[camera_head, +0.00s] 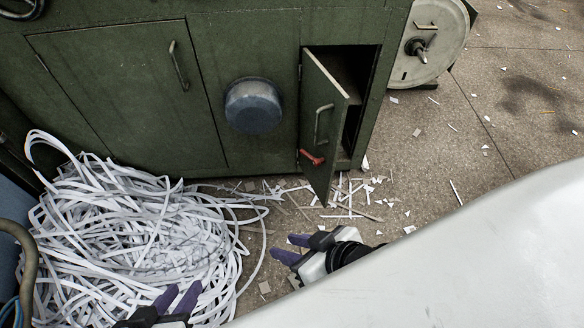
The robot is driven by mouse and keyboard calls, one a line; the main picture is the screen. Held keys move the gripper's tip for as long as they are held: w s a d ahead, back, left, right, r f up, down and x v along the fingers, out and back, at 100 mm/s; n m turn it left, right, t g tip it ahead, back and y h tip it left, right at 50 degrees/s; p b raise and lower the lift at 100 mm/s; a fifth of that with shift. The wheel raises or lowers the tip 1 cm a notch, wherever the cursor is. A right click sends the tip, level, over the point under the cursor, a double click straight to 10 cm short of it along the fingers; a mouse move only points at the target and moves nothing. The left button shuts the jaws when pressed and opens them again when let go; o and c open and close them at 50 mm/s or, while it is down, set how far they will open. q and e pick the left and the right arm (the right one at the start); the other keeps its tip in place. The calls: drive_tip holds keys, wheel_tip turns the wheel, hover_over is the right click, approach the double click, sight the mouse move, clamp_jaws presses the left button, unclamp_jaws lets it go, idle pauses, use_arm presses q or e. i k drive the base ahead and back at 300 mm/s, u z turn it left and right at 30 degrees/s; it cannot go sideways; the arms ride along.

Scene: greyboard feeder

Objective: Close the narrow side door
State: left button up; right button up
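The narrow side door (316,125) is a green panel on the right part of the green machine cabinet. It stands ajar, swung outward from its left edge, and a dark gap shows on its right. It has a metal bar handle (322,125) and a red latch lever (312,158) low down. My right gripper (281,246) has purple fingers held apart, empty, below the door and not touching it. My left gripper (182,291) is at the bottom edge, partly cut off, its purple fingers apart in front of the paper heap.
A heap of white paper strips (140,235) covers the floor at left. A wide closed door (130,90) and a round grey cap (252,105) are on the cabinet front. A pale wheel (430,45) stands at its right side. Paper scraps litter the floor, mostly open at right.

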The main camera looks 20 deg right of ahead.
sight(324, 104)
drive_tip(key=u, duration=0.4)
drive_tip(key=k, duration=0.3)
drive_tip(key=z, duration=1.3)
drive_tip(key=i, duration=1.25)
drive_tip(key=u, duration=0.2)
drive_tip(key=k, duration=0.45)
drive_tip(key=z, duration=0.3)
drive_tip(key=i, duration=0.15)
drive_tip(key=u, duration=0.3)
